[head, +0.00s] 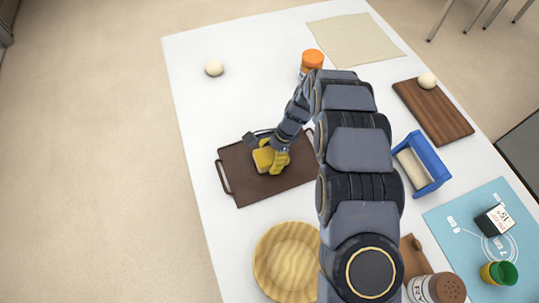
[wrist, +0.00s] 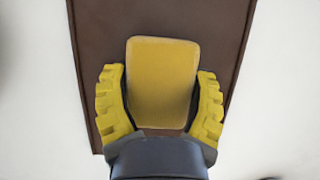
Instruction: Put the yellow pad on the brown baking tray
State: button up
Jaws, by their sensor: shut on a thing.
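The yellow pad (head: 264,158) is over the brown baking tray (head: 240,187) in the head view. In the wrist view the pad (wrist: 162,82) is a rounded yellow block between my two yellow fingers, with the brown tray (wrist: 205,20) beneath it. My gripper (wrist: 160,95) is shut on the pad, one finger along each side. In the head view my gripper (head: 272,157) is over the tray's middle. I cannot tell whether the pad touches the tray. Part of the tray is hidden behind my arm.
A blue holder (head: 428,160) and a wooden board (head: 433,112) are to the right. An orange-lidded jar (head: 311,62) stands behind. A white ball (head: 214,68) lies at the back left. The table's left side is clear.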

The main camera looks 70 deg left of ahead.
jog(key=shift+f, duration=0.25)
jog(key=o, duration=1)
jog(key=v, duration=1.2)
jog(key=shift+r, duration=0.1)
